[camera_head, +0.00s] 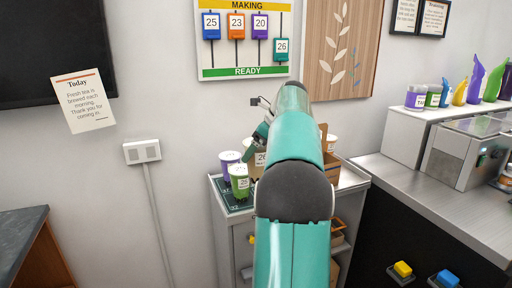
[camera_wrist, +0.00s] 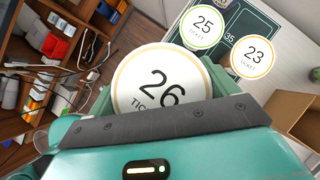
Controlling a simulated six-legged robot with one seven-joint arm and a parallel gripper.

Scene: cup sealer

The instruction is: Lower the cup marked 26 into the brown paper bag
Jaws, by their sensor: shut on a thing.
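The cup marked 26 (camera_wrist: 150,75) shows its round pale lid with a gold ring in the wrist view. My gripper (camera_wrist: 160,95) is shut on this cup, with teal finger parts on both sides of it. The cup's body is hidden below the lid. In the head view my arm covers most of the gripper. A brown surface marked 26 (camera_head: 261,158) shows beside my arm there; I cannot tell whether it is the bag. An open brown paper container (camera_wrist: 299,104), apparently the bag, is at the right edge of the wrist view, apart from the held cup.
A green-ringed cup 25 (camera_wrist: 204,27) and an orange-ringed cup 23 (camera_wrist: 257,57) stand near the held cup. A purple cup (camera_head: 228,160) and the green cup (camera_head: 239,182) stand at the cart's left. A metal counter (camera_head: 430,195) is at right.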

